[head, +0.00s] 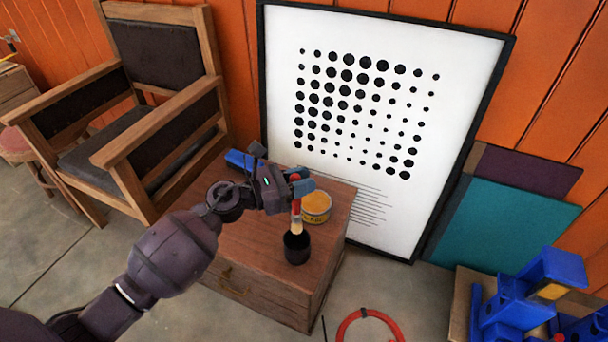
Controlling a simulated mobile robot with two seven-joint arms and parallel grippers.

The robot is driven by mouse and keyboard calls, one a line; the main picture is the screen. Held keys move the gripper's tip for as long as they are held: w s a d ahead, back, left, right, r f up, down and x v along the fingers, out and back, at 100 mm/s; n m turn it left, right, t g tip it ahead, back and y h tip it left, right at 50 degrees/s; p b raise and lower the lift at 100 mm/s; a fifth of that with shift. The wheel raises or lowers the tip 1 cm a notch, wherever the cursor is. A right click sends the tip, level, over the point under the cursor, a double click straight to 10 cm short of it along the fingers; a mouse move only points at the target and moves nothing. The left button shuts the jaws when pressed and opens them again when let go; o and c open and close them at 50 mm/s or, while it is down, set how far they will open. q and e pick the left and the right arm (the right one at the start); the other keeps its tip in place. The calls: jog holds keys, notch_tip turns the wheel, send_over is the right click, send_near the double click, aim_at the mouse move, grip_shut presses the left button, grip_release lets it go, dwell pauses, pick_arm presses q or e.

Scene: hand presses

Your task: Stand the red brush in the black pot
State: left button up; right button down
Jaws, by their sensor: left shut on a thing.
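The red brush (297,217) is upright, its bristle end pointing down, held in my left gripper (296,186). My left gripper is shut on the brush's upper handle. The black pot (297,250) stands on the wooden cabinet near its front right edge. The brush's pale lower end is right at the pot's mouth; I cannot tell whether the tip is inside the rim or just behind it. My right gripper is not in view.
A yellow tin (316,206) stands on the cabinet (250,238) just behind the pot. A blue object (240,160) lies at the cabinet's back. A wooden armchair (150,110) is on the left, a framed dot poster (380,110) behind. Blue machinery (530,300) stands at the lower right.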

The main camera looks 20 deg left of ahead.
pick_arm(q)
notch_tip(320, 180, down, 8)
jog(key=b, duration=0.5)
jog(key=shift+f, duration=0.2)
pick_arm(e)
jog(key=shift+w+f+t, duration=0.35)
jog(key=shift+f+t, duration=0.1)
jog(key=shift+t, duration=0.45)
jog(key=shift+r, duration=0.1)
pick_arm(q)
jog(key=o, duration=1)
jog(key=v, duration=1.1)
jog(key=shift+d, duration=0.1)
